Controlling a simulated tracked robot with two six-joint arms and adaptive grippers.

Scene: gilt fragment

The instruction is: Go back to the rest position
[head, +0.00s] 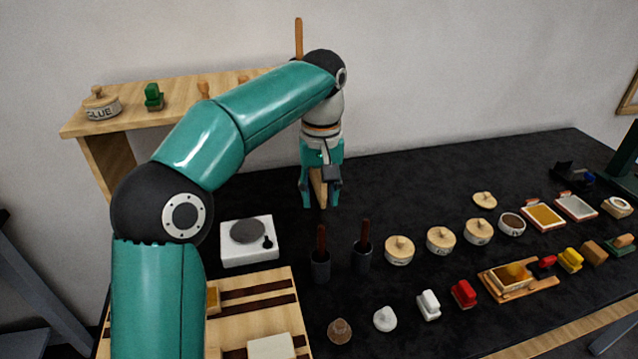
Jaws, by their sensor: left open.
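My left arm comes up from the lower left, arches over the table and bends down. Its gripper (321,190) points downward in front of the wooden shelf, over the back part of the black table (420,185). The gripper is open, with its fingers apart. A light wooden upright shows between the fingers; it seems to be the shelf's right leg behind them. I see nothing held. My right gripper is not in view.
The wooden shelf (150,117) carries a glue pot (102,106) and a green-handled item (153,97). A white hot plate (248,254), dark tool holders (320,266) and several lidded pots (399,250) stand near the arm. The table's middle back is clear.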

